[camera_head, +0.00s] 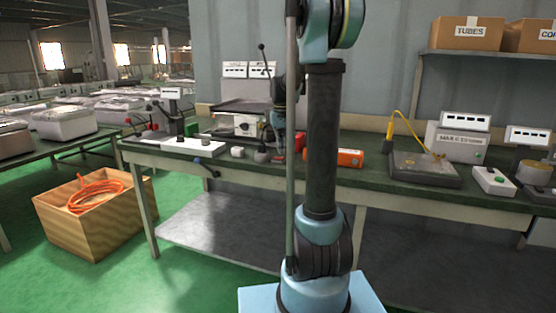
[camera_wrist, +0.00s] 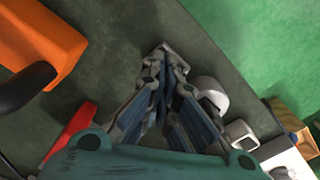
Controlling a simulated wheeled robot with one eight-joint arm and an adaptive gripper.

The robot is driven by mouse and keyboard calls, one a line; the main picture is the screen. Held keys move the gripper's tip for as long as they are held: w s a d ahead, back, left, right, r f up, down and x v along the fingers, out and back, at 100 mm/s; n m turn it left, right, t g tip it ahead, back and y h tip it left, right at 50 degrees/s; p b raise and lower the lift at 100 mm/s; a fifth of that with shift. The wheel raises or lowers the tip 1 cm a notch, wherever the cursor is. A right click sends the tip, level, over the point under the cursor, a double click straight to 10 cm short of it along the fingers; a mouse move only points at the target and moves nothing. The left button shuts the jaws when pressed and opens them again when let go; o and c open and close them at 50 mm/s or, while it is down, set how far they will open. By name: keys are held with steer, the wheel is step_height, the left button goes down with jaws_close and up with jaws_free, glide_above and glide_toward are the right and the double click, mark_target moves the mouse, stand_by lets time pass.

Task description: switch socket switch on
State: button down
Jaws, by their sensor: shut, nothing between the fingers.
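My gripper (camera_head: 279,153) points down over the green workbench (camera_head: 205,176), behind my arm column in the head view. In the wrist view its fingers (camera_wrist: 168,62) are together, with nothing held between them. Right beside the fingers is a rounded white-grey piece (camera_wrist: 211,93), and beyond it a small white block (camera_wrist: 241,135). A long white unit (camera_head: 195,147) lies to the left of these. I cannot tell which of these pieces carries the socket switch, or whether a switch is on or off. No contact is clearly visible.
An orange box (camera_head: 349,158) and a red piece (camera_wrist: 70,130) lie close to the gripper. A dark plate device (camera_head: 424,169) with a yellow cable is further right. Behind the gripper stands a machine with a dark tray (camera_head: 236,106). The bench's front edge is close.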

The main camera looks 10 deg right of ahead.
mark_target(281, 157)
steer(key=shift+f, duration=1.05)
stand_by(0.9)
steer(key=shift+r, duration=3.5)
steer(key=s+f+t, duration=0.1)
steer(key=s+f, duration=0.1)
steer(key=s, duration=0.9)
steer(key=s+f, duration=0.3)
steer(key=s, duration=0.8)
steer(key=s+a+f+t, duration=0.1)
steer(key=s+f, duration=1.1)
steer(key=s, duration=0.2)
steer(key=shift+f, duration=0.3)
